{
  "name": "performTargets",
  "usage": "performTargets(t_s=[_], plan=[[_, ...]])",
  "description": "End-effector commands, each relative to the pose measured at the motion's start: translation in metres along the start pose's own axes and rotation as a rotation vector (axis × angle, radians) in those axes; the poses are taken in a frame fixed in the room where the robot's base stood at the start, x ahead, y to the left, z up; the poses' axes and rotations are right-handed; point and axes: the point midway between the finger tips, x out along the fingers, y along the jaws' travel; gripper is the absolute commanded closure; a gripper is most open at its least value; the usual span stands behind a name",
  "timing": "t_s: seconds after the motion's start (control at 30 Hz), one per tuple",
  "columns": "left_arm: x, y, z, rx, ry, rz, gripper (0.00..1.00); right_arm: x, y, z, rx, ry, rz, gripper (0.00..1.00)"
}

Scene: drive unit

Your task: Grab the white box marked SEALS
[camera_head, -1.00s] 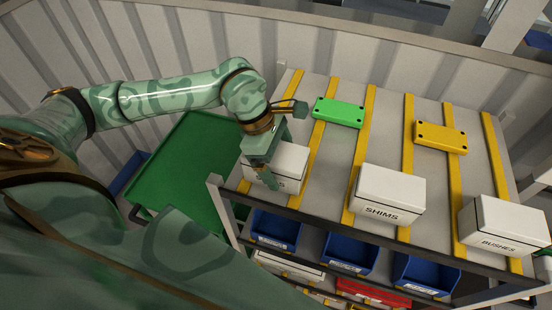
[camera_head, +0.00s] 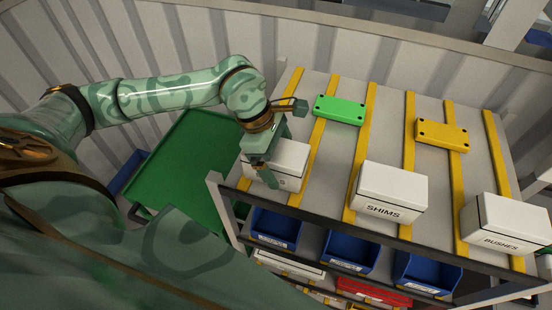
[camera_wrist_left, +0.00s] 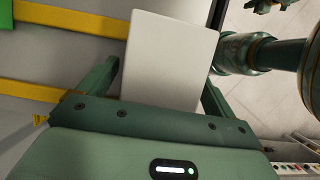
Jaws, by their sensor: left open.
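A white box (camera_head: 288,158) stands at the left end of the shelf top in the head view, partly covered by my left gripper (camera_head: 278,160). Its front marking is hidden or unreadable, so I cannot read SEALS on it. The left gripper is open, with its fingers at the box. In the left wrist view the near part of the plain white box (camera_wrist_left: 168,60) lies between the two spread fingers of the gripper (camera_wrist_left: 160,88). Whether either finger touches it, I cannot tell.
White boxes marked SHIMS (camera_head: 388,190) and BUSHES (camera_head: 505,222) stand further right. A green block (camera_head: 340,110) and a yellow block (camera_head: 442,133) lie behind. Blue bins (camera_head: 348,250) sit below the shelf's dark front edge. A green cart (camera_head: 185,165) stands to the left.

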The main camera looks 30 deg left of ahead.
Motion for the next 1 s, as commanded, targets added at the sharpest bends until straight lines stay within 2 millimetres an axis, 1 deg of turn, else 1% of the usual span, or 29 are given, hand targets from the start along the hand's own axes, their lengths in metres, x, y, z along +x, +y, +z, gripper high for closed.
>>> performTargets(t_s=[0.03, 0.07, 0.1, 0.17, 0.2, 0.27, 0.3, 0.53, 0.7, 0.77, 0.87, 0.9, 1.0], plan=[[0.000, 0.000, 0.000, 0.000, 0.000, 0.000, 0.09, 0.000, 0.000, 0.000, 0.000, 0.000, 0.000, 1.00], [0.000, 0.000, 0.000, 0.000, 0.000, 0.000, 0.15, 0.000, 0.000, 0.000, 0.000, 0.000, 0.000, 1.00], [0.000, 0.000, 0.000, 0.000, 0.000, 0.000, 0.26, 0.000, 0.000, 0.000, 0.000, 0.000, 0.000, 1.00], [0.000, 0.000, 0.000, 0.000, 0.000, 0.000, 0.42, 0.000, 0.000, 0.000, 0.000, 0.001, 0.000, 1.00], [0.000, 0.000, 0.000, 0.000, 0.000, 0.000, 0.54, 0.000, 0.000, 0.000, 0.000, 0.001, 0.000, 1.00], [0.000, 0.000, 0.000, 0.000, 0.000, 0.000, 0.70, 0.000, 0.000, 0.000, 0.000, 0.001, 0.000, 1.00], [-0.001, 0.000, 0.000, 0.001, -0.001, 0.001, 0.72, 0.000, 0.000, -0.001, 0.000, 0.001, 0.000, 1.00], [-0.001, 0.000, 0.001, 0.000, -0.001, 0.001, 0.72, -0.001, 0.000, -0.001, 0.000, 0.001, 0.000, 1.00], [-0.008, 0.000, 0.003, 0.000, -0.001, 0.000, 0.72, -0.010, 0.000, -0.002, 0.000, 0.002, 0.000, 1.00], [-0.011, 0.002, 0.005, 0.003, -0.002, 0.006, 0.72, -0.003, 0.000, -0.001, 0.000, 0.002, 0.000, 1.00], [-0.027, 0.002, 0.011, 0.004, -0.002, 0.009, 0.72, 0.009, -0.001, 0.000, 0.000, 0.001, 0.000, 1.00], [-0.036, -0.001, 0.015, 0.005, -0.002, 0.008, 0.72, 0.012, -0.001, 0.001, 0.000, 0.001, 0.000, 1.00], [-0.058, -0.022, 0.023, 0.006, -0.001, 0.007, 0.72, 0.017, -0.001, 0.001, 0.000, 0.001, -0.001, 1.00]])
